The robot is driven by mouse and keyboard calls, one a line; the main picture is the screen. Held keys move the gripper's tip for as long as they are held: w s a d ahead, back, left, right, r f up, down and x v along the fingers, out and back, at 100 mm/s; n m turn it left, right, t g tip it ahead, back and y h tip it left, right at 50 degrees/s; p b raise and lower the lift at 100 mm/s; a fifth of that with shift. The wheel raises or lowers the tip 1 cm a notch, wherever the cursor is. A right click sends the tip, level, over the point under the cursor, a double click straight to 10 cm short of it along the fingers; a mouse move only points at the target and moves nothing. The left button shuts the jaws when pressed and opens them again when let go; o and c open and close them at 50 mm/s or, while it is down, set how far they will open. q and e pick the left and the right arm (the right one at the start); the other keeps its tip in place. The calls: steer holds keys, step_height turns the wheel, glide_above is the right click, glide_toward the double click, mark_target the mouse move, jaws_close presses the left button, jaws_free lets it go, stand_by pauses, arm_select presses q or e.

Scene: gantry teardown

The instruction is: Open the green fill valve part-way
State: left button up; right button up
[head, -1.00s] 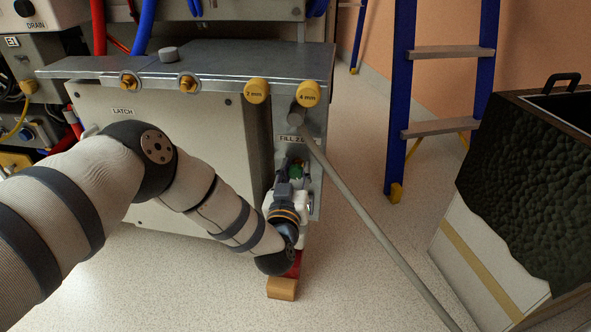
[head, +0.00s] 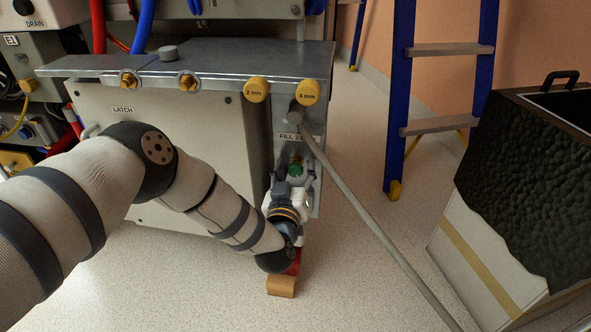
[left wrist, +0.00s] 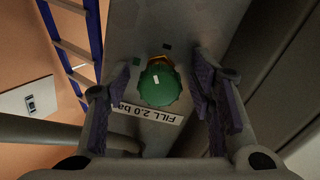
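The green fill valve (head: 295,169) is a small round knob on the front of a grey metal post, under the label FILL 2.0 (head: 293,137). In the left wrist view the green knob (left wrist: 160,85) has a small white mark on it and a brass fitting behind it. My left gripper (head: 293,175) is at the valve, coming from below. In the left wrist view its two fingers (left wrist: 165,92) stand open, one on each side of the knob, with gaps to it. My right gripper is not in view.
A grey rod (head: 370,218) slopes from the post to the lower right, close beside my left gripper. Yellow caps marked 2 mm (head: 256,91) and 4 mm (head: 307,92) sit above. A blue stepladder (head: 398,100) and a dark-topped bin (head: 525,180) stand right.

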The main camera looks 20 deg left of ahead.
arm_select(q)
steer(key=s+d, duration=0.2)
steer(key=s, duration=0.9)
steer(key=shift+s, duration=0.4)
steer(key=shift+d, duration=0.1)
